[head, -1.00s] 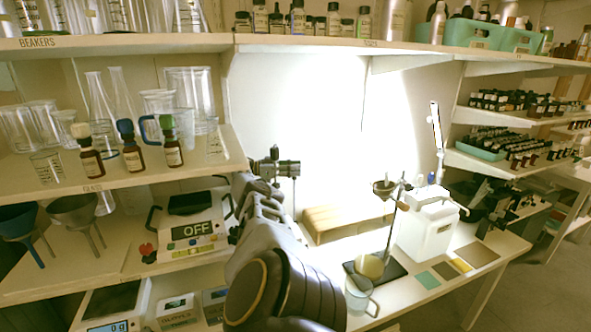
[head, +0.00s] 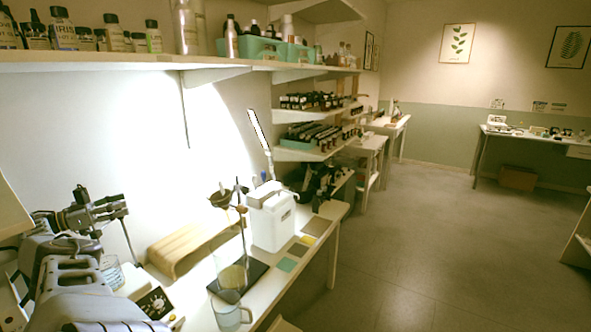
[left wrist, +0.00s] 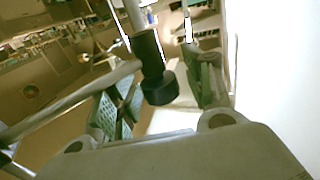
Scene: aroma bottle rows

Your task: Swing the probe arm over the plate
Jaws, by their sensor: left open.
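A white plate unit with a dark dial panel (head: 153,303) stands at the lower left of the head view, partly behind my left arm. A glass beaker (head: 113,277) shows beside or on it; I cannot tell which. A thin rod (head: 129,243), perhaps part of the probe arm, slants down behind my left gripper (head: 112,210). In the left wrist view, a black cylindrical piece with a wider end (left wrist: 158,75) sits on a grey rod between the parted fingers of my left gripper (left wrist: 165,95). Whether the fingers touch it is unclear. My right gripper is out of view.
A wooden riser (head: 185,245) stands behind. A shelf (head: 150,62) hangs above. Open floor lies right of the bench.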

